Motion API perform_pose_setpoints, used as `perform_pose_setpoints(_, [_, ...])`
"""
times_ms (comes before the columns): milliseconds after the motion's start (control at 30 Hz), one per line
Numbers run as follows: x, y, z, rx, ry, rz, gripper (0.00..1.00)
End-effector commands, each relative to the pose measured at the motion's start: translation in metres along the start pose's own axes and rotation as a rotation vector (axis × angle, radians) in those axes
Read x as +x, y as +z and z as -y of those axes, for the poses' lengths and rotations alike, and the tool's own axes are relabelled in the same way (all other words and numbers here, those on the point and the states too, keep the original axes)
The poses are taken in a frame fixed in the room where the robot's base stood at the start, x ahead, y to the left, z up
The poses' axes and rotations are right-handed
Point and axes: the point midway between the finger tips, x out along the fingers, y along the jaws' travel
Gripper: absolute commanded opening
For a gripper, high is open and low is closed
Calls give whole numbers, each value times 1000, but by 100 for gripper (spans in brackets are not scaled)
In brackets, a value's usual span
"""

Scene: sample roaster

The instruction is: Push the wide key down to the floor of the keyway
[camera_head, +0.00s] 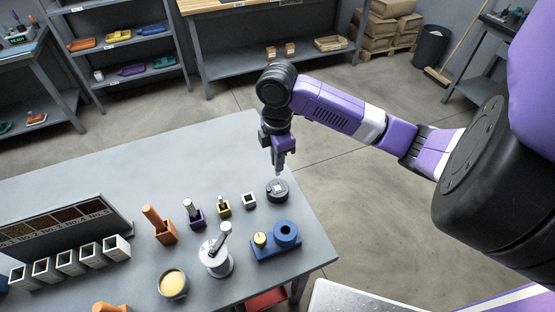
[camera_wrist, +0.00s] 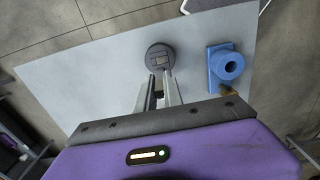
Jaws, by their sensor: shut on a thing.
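A dark round block (camera_head: 277,194) stands near the right end of the grey table, with a small pale rectangle on its top. In the wrist view the round block (camera_wrist: 160,50) is just beyond my fingertips, with a slot-like mark in its top. My gripper (camera_head: 279,168) points down directly above it, and its jaws (camera_wrist: 159,76) are close together. They are shut on a small pale piece, which I take to be the wide key; it is mostly hidden by the fingers. I cannot tell how deep the key sits in the keyway.
A blue fixture (camera_head: 277,245) with a round boss stands in front of the block. The table's right edge is close; the table behind is clear.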

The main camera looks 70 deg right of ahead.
Motion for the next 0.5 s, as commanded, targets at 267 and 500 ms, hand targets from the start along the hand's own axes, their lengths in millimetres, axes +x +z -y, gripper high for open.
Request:
perform_pose_setpoints(267, [20,0,0,0,0,0,0])
perform_pose_setpoints(500, [42,0,0,0,1,0,0])
